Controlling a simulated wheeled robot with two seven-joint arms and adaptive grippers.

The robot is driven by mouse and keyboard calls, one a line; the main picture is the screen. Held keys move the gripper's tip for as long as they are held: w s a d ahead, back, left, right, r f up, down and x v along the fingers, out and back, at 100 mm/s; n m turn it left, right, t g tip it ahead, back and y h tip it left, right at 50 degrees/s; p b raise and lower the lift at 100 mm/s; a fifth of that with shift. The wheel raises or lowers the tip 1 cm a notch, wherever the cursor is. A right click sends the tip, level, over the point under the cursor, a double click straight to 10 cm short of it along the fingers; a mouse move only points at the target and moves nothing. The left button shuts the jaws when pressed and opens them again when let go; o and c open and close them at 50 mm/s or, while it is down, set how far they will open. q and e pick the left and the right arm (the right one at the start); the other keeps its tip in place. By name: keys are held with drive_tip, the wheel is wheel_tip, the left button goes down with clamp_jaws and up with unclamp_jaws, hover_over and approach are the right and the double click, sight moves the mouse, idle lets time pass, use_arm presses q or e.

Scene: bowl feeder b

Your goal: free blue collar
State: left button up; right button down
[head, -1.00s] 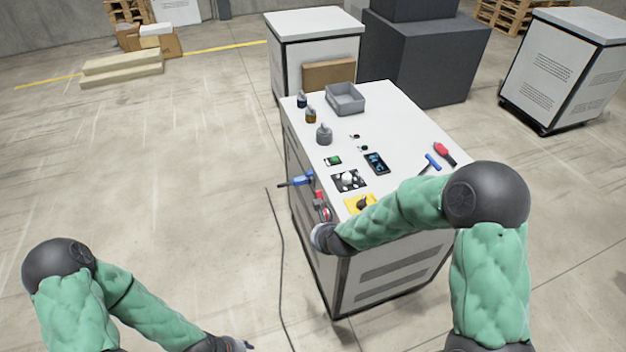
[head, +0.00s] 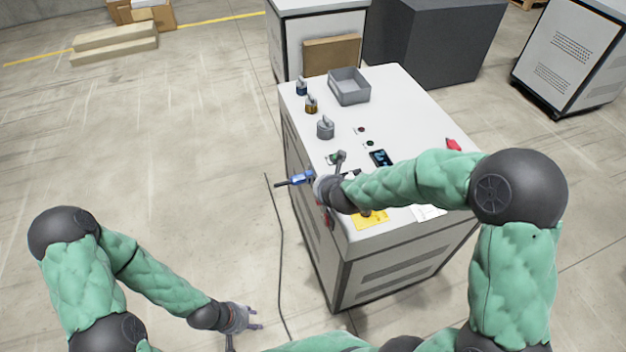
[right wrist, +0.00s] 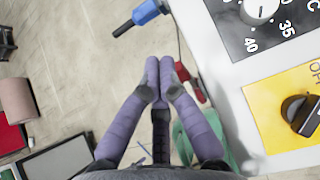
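The blue collar (head: 301,178) is on a short stem that sticks out sideways from the left face of the white cabinet. In the right wrist view it shows at the top (right wrist: 146,12). My right gripper (head: 331,172) is over the cabinet's left edge, just right of the collar, and partly hides the panel behind it. In the right wrist view the right gripper's two purple fingertips (right wrist: 159,66) are side by side below the collar, apart from it in the picture. Nothing shows held. My left gripper (head: 250,322) is open and empty, low at the left, away from the cabinet.
On the cabinet top (head: 420,115) are a grey tray (head: 349,87), several small bottles and knobs, a phone-like device (head: 381,158) and a yellow plate (head: 370,219). A red handle (right wrist: 192,82) is near the collar. A black cable (head: 281,240) lies on the floor.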

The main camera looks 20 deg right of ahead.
sight(308, 175)
drive_tip(key=b+x, duration=0.2)
drive_tip(key=x, duration=0.8)
idle(0.5)
